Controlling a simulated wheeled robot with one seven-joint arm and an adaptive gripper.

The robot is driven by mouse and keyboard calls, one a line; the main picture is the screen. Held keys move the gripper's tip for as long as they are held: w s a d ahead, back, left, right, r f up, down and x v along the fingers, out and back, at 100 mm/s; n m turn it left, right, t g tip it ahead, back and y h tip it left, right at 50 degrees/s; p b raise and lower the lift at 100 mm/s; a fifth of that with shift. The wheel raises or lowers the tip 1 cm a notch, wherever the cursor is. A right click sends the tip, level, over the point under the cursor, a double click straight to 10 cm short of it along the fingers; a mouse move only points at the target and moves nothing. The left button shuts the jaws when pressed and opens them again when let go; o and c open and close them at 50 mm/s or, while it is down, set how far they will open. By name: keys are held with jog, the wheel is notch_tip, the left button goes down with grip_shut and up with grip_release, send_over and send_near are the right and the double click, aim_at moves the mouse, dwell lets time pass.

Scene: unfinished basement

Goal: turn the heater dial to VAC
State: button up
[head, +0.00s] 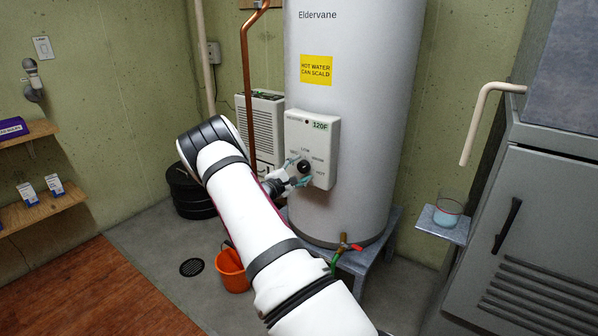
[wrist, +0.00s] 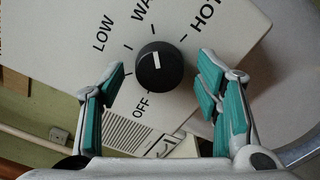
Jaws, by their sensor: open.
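The heater dial (wrist: 159,66) is a round black knob with a white pointer line on the pale control box (head: 330,145). In the wrist view the pointer points up, toward the tick by the partly cut-off "WA" label. LOW and HOT flank it, and OFF is below left. VAC cannot be read in the wrist view; the left finger covers part of the dial face. In the head view a small label up-left of the dial may be VAC. My gripper (wrist: 163,76) is open, with teal-padded fingers on either side of the dial and visible gaps.
The control box is on a tall white tank (head: 365,75). A copper pipe (head: 246,90) runs left of it. An orange bucket (head: 232,272) and a red-handled valve (head: 350,246) are low down. A grey cabinet (head: 545,220) stands right.

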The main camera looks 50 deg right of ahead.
jog(key=shift+c, duration=0.6)
jog(key=c, duration=1)
jog(key=shift+c, duration=0.2)
jog(key=n, duration=0.4)
jog(key=shift+n, duration=0.4)
jog(key=n+p, duration=0.1)
jog(key=n, duration=0.3)
jog(key=shift+n, duration=0.3)
jog(key=n, duration=1)
jog(key=shift+s, duration=0.1)
jog(key=shift+n, duration=0.3)
